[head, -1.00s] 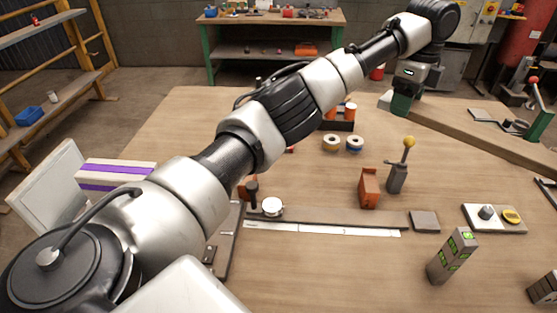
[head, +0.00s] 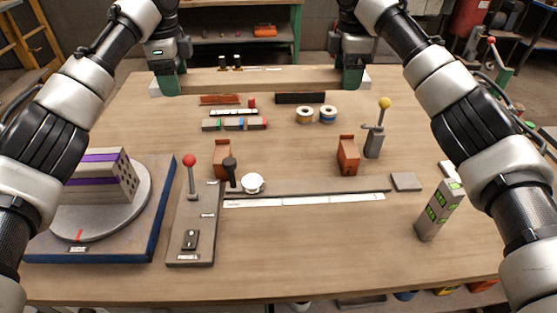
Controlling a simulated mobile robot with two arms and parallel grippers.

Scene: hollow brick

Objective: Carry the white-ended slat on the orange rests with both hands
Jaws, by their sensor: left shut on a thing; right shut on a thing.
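The long wooden slat (head: 260,80) with white ends spans the far side of the table in the head view, about level left to right. My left gripper (head: 168,84) is shut on it near its left white end (head: 154,89). My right gripper (head: 352,80) is shut on it near its right white end (head: 366,78). I cannot tell its height above the table. Two orange rests stand nearer to me, apart from the slat: the left rest (head: 221,162) and the right rest (head: 348,155). Nothing lies across their tops.
Between slat and rests are colored blocks (head: 235,124), a black tray (head: 300,98) and tape spools (head: 328,113). A yellow-knobbed lever (head: 380,125) stands beside the right rest, a red-knobbed lever (head: 190,175) left of the left rest. The front middle is clear.

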